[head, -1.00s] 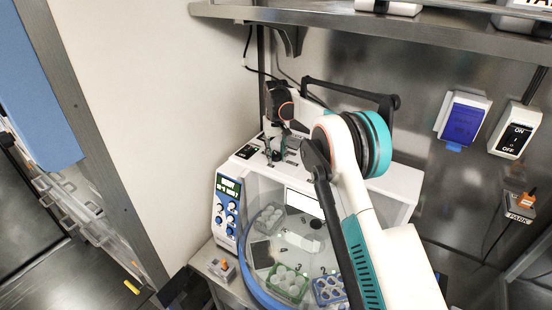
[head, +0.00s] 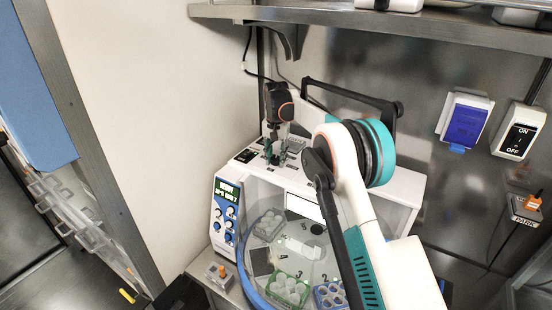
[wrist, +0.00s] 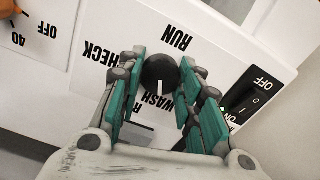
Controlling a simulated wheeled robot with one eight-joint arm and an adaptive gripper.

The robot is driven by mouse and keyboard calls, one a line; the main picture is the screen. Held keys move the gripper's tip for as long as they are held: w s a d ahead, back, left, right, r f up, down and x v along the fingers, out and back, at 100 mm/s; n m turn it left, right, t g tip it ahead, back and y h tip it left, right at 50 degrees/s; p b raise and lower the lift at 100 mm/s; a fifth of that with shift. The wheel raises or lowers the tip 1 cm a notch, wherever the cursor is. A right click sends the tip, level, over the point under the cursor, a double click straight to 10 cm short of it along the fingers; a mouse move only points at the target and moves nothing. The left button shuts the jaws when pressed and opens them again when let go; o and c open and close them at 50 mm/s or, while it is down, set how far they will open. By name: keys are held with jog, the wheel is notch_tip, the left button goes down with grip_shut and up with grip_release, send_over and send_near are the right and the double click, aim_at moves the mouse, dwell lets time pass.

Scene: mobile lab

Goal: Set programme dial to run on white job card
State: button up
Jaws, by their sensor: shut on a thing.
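The programme dial (wrist: 160,74) is a round black knob on a white panel in the wrist view. Its white pointer mark faces the bottom of the picture, toward the word WASH. RUN is printed above the dial and CHECK to its left; another label below is mostly hidden by a finger. My gripper (wrist: 161,88) is shut on the dial, with one green-padded finger on each side. In the head view my gripper (head: 276,157) points down at the top of the white machine (head: 395,188); the dial is hidden there. I cannot clearly identify a job card.
A black rocker switch (wrist: 250,98) sits right of the dial, and an orange knob (wrist: 8,8) is at upper left. The machine has a blue knob panel (head: 226,211) and a clear front over coloured tube racks. A metal shelf (head: 330,18) hangs above.

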aim_at(276, 158)
jog(key=o, duration=1.1)
jog(key=shift+c, duration=0.2)
notch_tip(276, 158, up, 12)
